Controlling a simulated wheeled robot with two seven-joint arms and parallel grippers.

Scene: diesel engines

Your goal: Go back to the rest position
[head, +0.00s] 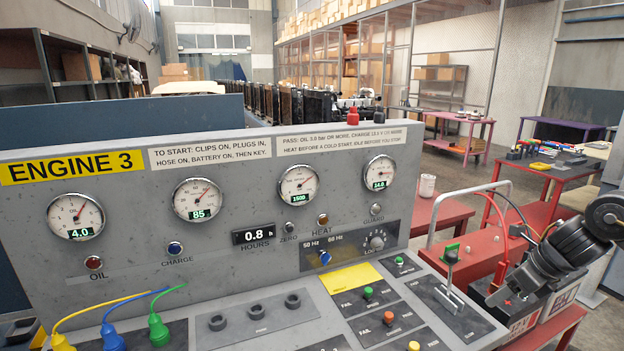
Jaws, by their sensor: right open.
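My right gripper (503,290) is at the lower right of the head view, at the end of my dark jointed arm that comes in from the right edge. It is open, and I see nothing held in it. It points down and left, over the battery area right of the console. Whether it touches anything there I cannot tell. My left gripper is not in view. The grey ENGINE 3 console (130,225) fills the front, with several round gauges and a 0.8 h hours display (259,234).
A lever (450,280) stands upright on the console's right side, close to my right gripper. Yellow, blue and green plugs (112,335) with cables are at the lower left. Red benches (540,170) stand behind at right.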

